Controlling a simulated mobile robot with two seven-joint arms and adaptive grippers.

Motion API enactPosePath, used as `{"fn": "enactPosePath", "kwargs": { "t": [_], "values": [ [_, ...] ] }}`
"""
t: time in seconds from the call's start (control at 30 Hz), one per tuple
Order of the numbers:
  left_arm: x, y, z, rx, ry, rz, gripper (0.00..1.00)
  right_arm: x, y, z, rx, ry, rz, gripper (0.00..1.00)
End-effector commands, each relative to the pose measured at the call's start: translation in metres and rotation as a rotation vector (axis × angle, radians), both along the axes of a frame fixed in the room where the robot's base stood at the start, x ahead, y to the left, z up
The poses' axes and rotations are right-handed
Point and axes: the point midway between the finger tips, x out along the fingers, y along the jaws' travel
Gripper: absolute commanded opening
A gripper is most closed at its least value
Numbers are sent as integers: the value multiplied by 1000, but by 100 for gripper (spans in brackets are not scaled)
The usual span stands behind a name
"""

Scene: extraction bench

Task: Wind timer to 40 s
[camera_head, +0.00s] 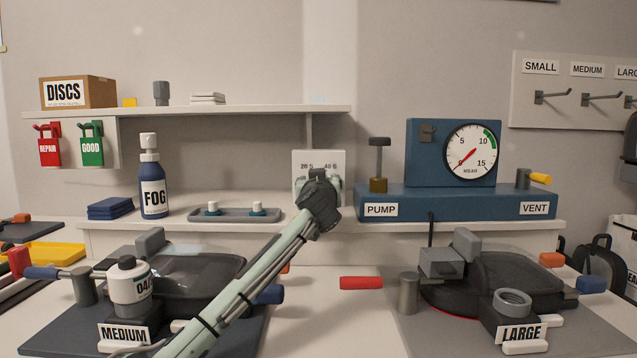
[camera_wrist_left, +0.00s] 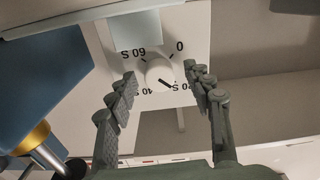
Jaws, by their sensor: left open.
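The timer (camera_head: 306,163) is a pale box standing on the ledge, partly hidden behind my left gripper. In the left wrist view its white face (camera_wrist_left: 190,22) appears upside down, with labels 0, 20 S, 40 S and 60 S around a round white knob (camera_wrist_left: 157,72). The knob's dark pointer is turned towards the 20 S label. My left gripper (camera_head: 318,186) is in front of the timer. In the left wrist view its fingers (camera_wrist_left: 160,84) are open, one on each side of the knob, with visible gaps. My right gripper is not in view.
A blue pump unit (camera_head: 457,203) with a gauge (camera_head: 471,150) stands right of the timer. A grey tray (camera_head: 235,216) and a FOG bottle (camera_head: 152,185) are to the left. A shelf (camera_head: 200,111) runs above, and two dark devices sit on the bench below.

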Motion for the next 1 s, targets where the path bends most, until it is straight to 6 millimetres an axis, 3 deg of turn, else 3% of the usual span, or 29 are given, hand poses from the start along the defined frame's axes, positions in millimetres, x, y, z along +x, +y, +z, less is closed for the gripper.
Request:
{"fn": "enactPosePath", "kwargs": {
  "t": [0.27,0.7,1.0],
  "values": [
    [-11,-1,0,-2,-1,-2,51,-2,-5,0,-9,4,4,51],
    [-97,0,0,-2,0,-2,51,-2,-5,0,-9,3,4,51],
    [-120,0,0,0,0,0,51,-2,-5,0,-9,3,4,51]
  ]
}}
